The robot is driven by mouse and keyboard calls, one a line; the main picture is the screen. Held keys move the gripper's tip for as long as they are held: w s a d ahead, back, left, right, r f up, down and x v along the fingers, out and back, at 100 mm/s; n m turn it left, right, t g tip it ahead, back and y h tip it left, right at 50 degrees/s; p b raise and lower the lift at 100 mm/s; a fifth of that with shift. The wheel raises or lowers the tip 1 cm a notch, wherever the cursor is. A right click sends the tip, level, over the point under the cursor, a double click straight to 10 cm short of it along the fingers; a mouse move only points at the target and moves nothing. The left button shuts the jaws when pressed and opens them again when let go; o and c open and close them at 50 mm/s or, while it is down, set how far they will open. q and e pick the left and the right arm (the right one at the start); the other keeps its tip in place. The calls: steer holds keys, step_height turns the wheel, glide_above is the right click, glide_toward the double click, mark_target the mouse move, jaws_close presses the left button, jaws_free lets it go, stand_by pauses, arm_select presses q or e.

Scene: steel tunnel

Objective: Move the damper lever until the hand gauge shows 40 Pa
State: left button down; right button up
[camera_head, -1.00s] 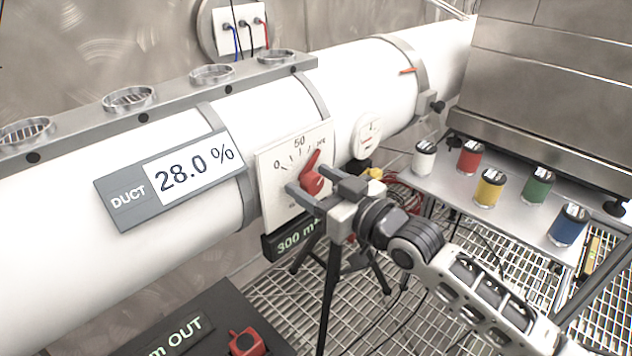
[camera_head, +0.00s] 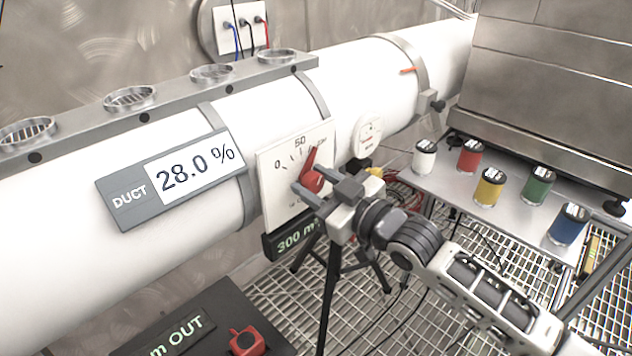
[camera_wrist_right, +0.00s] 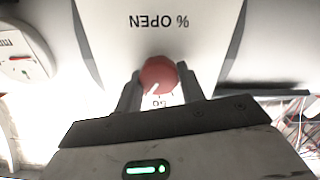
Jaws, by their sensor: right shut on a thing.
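The damper lever (camera_head: 313,178) is a red knob with a pointer on a white plate (camera_head: 280,212) marked 0, 50 and % OPEN, fixed at the white duct. Its pointer leans up, to the right of the 50 mark. My right gripper (camera_head: 309,181) is shut on the knob, one finger on each side. In the right wrist view the red knob (camera_wrist_right: 158,76) sits between the two fingers. A round white gauge (camera_head: 368,132) is right of the plate; its reading is too small to tell. It shows partly in the wrist view (camera_wrist_right: 20,62). My left gripper is out of view.
A grey DUCT display (camera_head: 125,198) on the pipe reads 28.0 %. A dark 300 display (camera_head: 290,242) is below the plate, near a black tripod (camera_head: 334,285). Several coloured cans, including a yellow one (camera_head: 489,187), stand on a metal shelf at right.

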steer(key=o, duration=1)
steer(key=shift+c, duration=0.2)
steer(key=shift+s+d, duration=0.1)
steer(key=b+v, duration=0.1)
steer(key=v, duration=1.4)
steer(key=shift+s+d+b, duration=0.25)
steer(key=shift+s+b, duration=0.05)
steer(key=s+d+f+m+g+h, duration=0.1)
steer(key=s+f+m+h, duration=0.3)
steer(key=f, duration=0.8)
steer(key=s+d+f+m+g+h, duration=0.1)
steer(key=s+d+f+m+h, duration=0.1)
steer(key=s+f+m+h, duration=0.3)
steer(key=s+f, duration=0.3)
steer(key=f, duration=0.4)
steer(key=shift+s+f+h, duration=0.2)
steer(key=shift+f+h, duration=0.05)
steer(key=shift+h, duration=0.05)
